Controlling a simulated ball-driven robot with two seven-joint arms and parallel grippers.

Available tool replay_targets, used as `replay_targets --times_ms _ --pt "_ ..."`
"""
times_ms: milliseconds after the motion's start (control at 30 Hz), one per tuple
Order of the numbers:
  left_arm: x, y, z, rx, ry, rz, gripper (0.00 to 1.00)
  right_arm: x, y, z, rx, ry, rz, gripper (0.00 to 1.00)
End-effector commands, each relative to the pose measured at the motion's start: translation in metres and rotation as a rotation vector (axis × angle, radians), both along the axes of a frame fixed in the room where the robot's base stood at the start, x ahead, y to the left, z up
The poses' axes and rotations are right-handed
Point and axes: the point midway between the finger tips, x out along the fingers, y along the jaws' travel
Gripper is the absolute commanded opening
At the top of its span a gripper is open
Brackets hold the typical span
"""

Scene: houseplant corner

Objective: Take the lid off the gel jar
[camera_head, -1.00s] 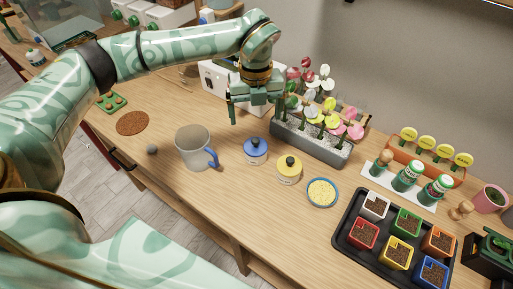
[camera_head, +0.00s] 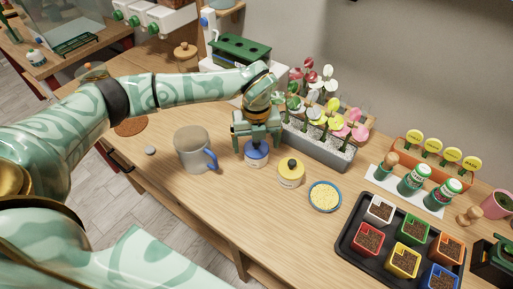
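A small jar with a blue lid (camera_head: 256,150) stands on the wooden table right of a grey mug. A similar jar with a yellow lid (camera_head: 290,172) stands to its right. I cannot read their labels, so I cannot tell which holds gel. My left gripper (camera_head: 256,142) points down over the blue-lidded jar. Its fingers are apart, one on each side of the lid's dark knob, which is partly hidden. I cannot tell whether they touch the lid. My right gripper is not in view.
The grey mug (camera_head: 190,150) with a blue handle stands close left of the blue-lidded jar. A planter of flowers (camera_head: 318,146) is behind, right of the gripper. A dish of yellow grains (camera_head: 324,196) and a black tray of pots (camera_head: 352,240) lie to the right. Front table is clear.

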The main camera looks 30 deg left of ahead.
Motion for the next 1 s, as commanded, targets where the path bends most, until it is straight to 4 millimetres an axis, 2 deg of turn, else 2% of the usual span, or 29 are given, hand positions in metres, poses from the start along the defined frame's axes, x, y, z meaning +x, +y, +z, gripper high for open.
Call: replay_targets --times_ms 33,133,167,500,667,800,1000 --pt "0.0 0.0 0.0 0.0 0.0 0.0 0.72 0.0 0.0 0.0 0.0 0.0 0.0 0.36" --pt "0.0 0.0 0.0 0.0 0.0 0.0 0.45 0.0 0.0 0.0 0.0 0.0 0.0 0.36" --pt "0.0 0.0 0.0 0.0 0.0 0.0 0.41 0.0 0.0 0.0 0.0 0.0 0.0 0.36" --pt "0.0 0.0 0.001 0.0 0.0 0.0 0.41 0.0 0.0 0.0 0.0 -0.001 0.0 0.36" --pt "0.0 0.0 0.011 -0.001 -0.002 -0.001 0.41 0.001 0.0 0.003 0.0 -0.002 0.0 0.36" --pt "0.001 0.0 0.034 0.0 -0.005 0.0 0.41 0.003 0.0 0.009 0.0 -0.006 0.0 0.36" --pt "-0.035 -0.011 0.081 -0.001 -0.006 -0.005 0.41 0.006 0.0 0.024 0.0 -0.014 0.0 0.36"
